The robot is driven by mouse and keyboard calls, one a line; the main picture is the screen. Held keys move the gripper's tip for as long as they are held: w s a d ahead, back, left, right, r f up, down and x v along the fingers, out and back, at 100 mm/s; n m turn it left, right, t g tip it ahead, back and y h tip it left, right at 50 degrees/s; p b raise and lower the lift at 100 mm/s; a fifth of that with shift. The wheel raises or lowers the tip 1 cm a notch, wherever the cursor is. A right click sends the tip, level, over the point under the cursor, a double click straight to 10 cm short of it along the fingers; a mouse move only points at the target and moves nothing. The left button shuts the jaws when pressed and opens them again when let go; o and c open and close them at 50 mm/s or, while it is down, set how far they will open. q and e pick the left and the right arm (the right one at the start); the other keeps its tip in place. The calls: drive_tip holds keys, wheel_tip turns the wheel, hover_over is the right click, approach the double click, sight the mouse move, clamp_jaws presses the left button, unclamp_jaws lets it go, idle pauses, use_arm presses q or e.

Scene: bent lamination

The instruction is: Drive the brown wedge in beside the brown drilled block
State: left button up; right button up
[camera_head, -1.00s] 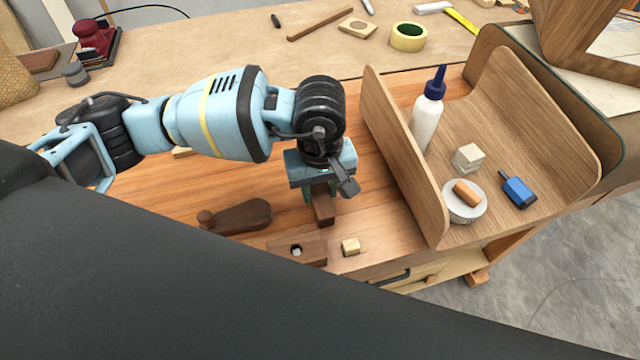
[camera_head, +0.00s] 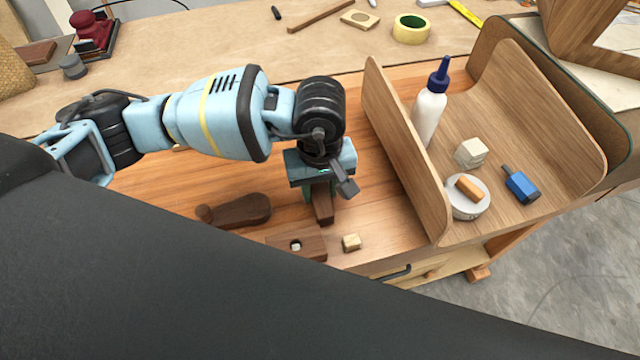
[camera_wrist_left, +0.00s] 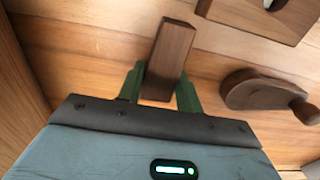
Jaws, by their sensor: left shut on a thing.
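The brown wedge (camera_head: 323,207) is a short wooden bar held between the green fingers of my left gripper (camera_head: 320,190). In the left wrist view the wedge (camera_wrist_left: 170,55) sticks out beyond the fingertips (camera_wrist_left: 160,88). The brown drilled block (camera_head: 297,246) lies at the bench's near side, just below and left of the wedge, with a pale spot in its hole. It also shows at the top right of the left wrist view (camera_wrist_left: 262,8). The wedge is apart from the block there. I cannot tell whether the wedge touches the bench top. My right gripper is out of view.
A small pale block (camera_head: 351,243) lies right of the drilled block. A dark rounded wooden piece (camera_head: 240,211) lies to the left. A curved wooden shell (camera_head: 400,150) stands on the right, with a glue bottle (camera_head: 430,112), a blue tool (camera_head: 520,186) and a round dish (camera_head: 466,203) inside.

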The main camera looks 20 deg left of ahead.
sight(326, 209)
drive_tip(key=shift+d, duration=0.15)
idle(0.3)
use_arm(q)
drive_tip(key=shift+s+d, duration=0.4)
drive_tip(key=shift+s, duration=0.2)
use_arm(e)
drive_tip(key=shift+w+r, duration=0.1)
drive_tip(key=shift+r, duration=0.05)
use_arm(q)
drive_tip(key=shift+s+d, duration=0.4)
drive_tip(key=shift+s, duration=0.15)
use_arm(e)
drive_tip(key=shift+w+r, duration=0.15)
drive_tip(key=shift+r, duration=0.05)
use_arm(q)
drive_tip(key=shift+s+d+p, duration=0.4)
drive_tip(key=shift+s, duration=0.2)
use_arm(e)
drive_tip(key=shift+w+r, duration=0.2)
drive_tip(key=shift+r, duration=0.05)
use_arm(q)
drive_tip(key=shift+f, duration=0.1)
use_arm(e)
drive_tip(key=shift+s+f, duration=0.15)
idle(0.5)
use_arm(q)
drive_tip(key=o, duration=1.1)
drive_tip(key=shift+o, duration=0.2)
